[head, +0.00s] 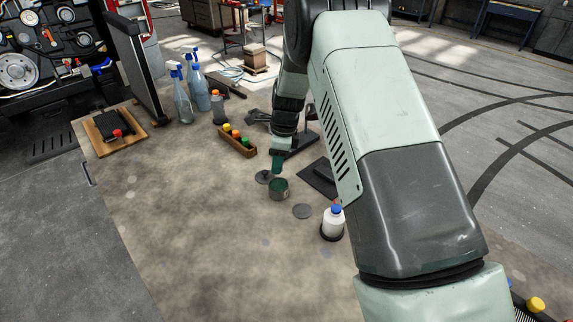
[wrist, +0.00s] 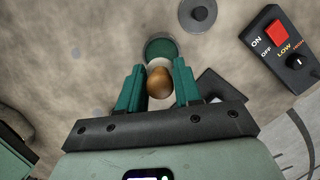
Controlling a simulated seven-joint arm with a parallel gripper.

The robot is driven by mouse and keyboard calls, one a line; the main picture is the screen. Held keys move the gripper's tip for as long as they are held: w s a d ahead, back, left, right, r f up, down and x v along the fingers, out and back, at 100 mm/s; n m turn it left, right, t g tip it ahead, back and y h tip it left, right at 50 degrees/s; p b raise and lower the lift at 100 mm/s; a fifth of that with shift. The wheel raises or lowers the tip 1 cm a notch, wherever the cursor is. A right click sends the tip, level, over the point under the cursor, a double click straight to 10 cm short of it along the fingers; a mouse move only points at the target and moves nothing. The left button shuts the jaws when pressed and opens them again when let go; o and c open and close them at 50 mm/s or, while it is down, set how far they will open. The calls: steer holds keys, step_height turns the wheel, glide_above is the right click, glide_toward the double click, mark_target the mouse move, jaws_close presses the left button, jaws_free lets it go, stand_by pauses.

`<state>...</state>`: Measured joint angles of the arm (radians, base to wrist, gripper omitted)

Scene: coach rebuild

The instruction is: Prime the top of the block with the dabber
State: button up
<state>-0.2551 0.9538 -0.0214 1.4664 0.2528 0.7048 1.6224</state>
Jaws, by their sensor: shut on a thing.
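My gripper (wrist: 158,88) is shut on the dabber (wrist: 159,82), whose rounded brown wooden top shows between the teal fingers in the wrist view. A pale part of the dabber shows beyond the wood; its tip is hidden. A round pot with green contents (wrist: 161,47) lies just past it. In the head view, my gripper (head: 278,168) points down right above the green pot (head: 279,189); the dabber cannot be made out there. I cannot tell whether the dabber touches the pot's contents. I cannot identify the block with certainty in either view.
A wooden rack (head: 238,146) of coloured-capped bottles and spray bottles (head: 183,104) stand behind. The wrist view shows a red-switched control box (wrist: 281,48). The front left tabletop is clear.

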mark_target(278, 186)
steer(key=shift+f, duration=2.7)
steer(key=shift+f, duration=0.6)
steer(key=shift+r, duration=3.55)
steer(key=shift+d+r, duration=0.1)
